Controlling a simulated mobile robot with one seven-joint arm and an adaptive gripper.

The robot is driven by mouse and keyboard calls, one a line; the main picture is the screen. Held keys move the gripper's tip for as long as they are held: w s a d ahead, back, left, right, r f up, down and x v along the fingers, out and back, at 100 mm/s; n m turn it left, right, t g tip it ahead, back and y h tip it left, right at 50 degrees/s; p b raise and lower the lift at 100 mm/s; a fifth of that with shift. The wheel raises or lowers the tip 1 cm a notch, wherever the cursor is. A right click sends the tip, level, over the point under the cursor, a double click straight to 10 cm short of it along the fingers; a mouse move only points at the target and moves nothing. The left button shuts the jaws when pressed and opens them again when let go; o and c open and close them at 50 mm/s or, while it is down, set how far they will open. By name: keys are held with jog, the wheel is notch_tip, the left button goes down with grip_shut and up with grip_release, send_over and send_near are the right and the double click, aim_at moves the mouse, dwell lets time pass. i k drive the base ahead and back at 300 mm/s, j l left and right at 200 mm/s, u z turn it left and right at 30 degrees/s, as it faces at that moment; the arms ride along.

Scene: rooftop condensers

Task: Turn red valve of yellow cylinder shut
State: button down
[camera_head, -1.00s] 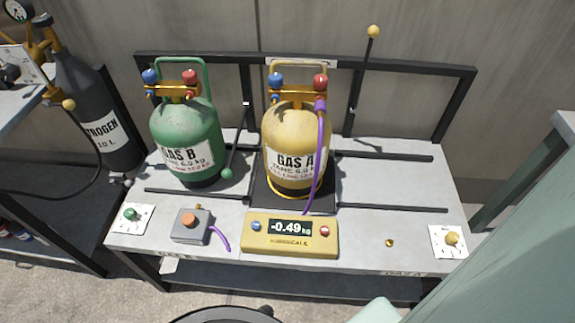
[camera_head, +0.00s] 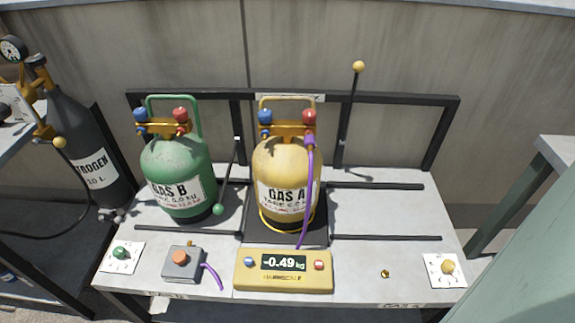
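The yellow cylinder (camera_head: 283,163), labelled GAS A, stands upright on a dark scale platform (camera_head: 254,231) in the middle of the bench. Its red valve (camera_head: 309,116) is the right knob on the brass manifold at its top. A blue valve (camera_head: 265,117) is the left knob. A purple hose (camera_head: 306,185) runs from below the red valve down the cylinder's right side. Whether the red valve is open or shut cannot be told. My gripper is not in view.
The green GAS B cylinder (camera_head: 178,171) stands left, with its own red knob (camera_head: 180,115). A yellow scale display (camera_head: 284,271) reads -0.49 kg in front. A grey box with an orange button (camera_head: 184,265) sits left of it. A black lever (camera_head: 349,115) rises behind, right. The right bench top is mostly clear.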

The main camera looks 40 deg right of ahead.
aim_at(308, 116)
jog(key=i+z, duration=0.15)
jog(key=z, duration=0.25)
jog(key=i+j+z, duration=0.15)
jog(key=z, duration=0.2)
